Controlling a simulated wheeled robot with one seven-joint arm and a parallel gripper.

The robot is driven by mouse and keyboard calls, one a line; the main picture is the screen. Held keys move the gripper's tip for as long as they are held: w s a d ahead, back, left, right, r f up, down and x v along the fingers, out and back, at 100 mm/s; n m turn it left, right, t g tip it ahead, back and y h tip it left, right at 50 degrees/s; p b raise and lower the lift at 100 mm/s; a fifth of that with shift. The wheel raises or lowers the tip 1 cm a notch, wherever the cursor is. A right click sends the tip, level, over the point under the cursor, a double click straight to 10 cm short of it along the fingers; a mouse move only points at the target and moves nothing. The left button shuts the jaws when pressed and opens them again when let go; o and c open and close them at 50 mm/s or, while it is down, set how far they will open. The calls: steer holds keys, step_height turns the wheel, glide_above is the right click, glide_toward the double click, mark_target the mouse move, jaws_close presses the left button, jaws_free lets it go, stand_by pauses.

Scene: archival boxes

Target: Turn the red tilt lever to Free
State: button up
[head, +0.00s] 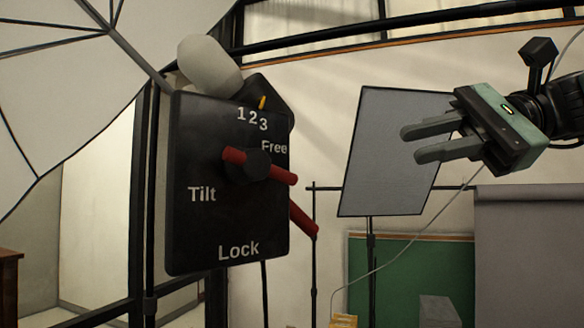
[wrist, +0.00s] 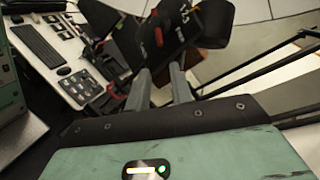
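The red tilt lever (head: 279,174) is a bar across a dark round hub on a black panel (head: 205,225) in the head view. Its left end is higher and its right end lower, lying just below the word Free. Lock is printed at the panel's bottom and Tilt at its left. My gripper (head: 411,146) is at the right, well apart from the lever, with its two grey fingers spread and nothing between them. In the wrist view the finger ends (wrist: 160,76) point towards the dark panel (wrist: 205,18), where a small red part shows.
A second red bar (head: 303,219) sticks out behind the panel's right edge. A pale rounded knob (head: 208,65) sits above the panel. A grey board on a stand (head: 385,190) is behind my gripper. A white umbrella (head: 60,70) is at left. The wrist view shows a desk with a keyboard (wrist: 37,46).

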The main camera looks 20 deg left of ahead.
mark_target(292, 174)
steer(key=p+x, duration=0.6)
steer(key=x, duration=1)
jaws_close()
